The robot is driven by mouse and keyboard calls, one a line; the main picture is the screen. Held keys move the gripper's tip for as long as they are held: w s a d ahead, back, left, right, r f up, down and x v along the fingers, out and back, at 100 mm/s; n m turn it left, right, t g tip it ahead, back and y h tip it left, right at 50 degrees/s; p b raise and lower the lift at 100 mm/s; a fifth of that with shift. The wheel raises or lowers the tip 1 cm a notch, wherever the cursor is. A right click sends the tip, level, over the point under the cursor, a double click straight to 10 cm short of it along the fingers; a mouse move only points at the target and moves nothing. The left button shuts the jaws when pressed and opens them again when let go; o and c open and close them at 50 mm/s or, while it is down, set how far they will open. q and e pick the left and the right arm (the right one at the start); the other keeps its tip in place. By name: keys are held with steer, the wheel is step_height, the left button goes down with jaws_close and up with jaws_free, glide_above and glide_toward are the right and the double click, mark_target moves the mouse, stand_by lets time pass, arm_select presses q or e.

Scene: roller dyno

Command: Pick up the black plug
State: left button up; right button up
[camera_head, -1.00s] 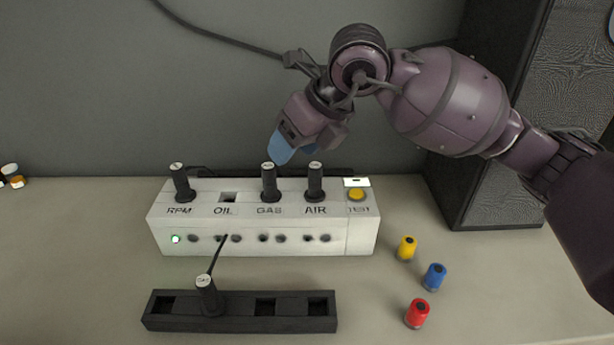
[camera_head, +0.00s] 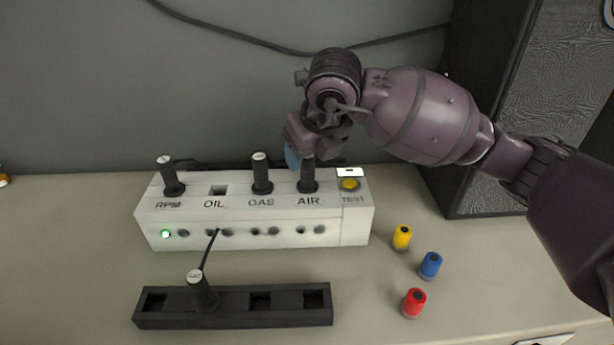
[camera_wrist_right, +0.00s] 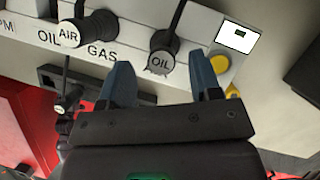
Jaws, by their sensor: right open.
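Several black plugs are in view. In the head view, three stand upright in the white box's RPM (camera_head: 172,180), GAS (camera_head: 262,175) and AIR (camera_head: 308,180) places. Another black plug (camera_head: 201,291) stands in the black holder, with a thin cable rising from it. My right gripper (camera_head: 297,158) is open above and at the AIR plug, partly hiding its top. In the right wrist view its two blue fingers (camera_wrist_right: 163,82) are spread, with a plug marked OIL (camera_wrist_right: 165,45) between and just beyond the tips. The plug in the GAS place shows an AIR cap (camera_wrist_right: 85,32). My left gripper is not in view.
The white box (camera_head: 270,232) has a green light, an empty OIL slot (camera_head: 218,190) and a yellow TEST button (camera_head: 348,184). The black holder (camera_head: 235,315) lies in front. Yellow (camera_head: 401,238), blue (camera_head: 430,264) and red (camera_head: 414,302) cylinders stand at right. A dark speaker-like cabinet (camera_head: 480,170) stands behind them.

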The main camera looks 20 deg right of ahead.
mark_target(306, 167)
steer(key=x, duration=0.5)
steer(key=shift+d+b, duration=0.1)
steer(key=shift+b, duration=0.2)
steer(key=shift+r, duration=0.1)
steer(key=shift+c, duration=0.5)
steer(key=c, duration=0.8)
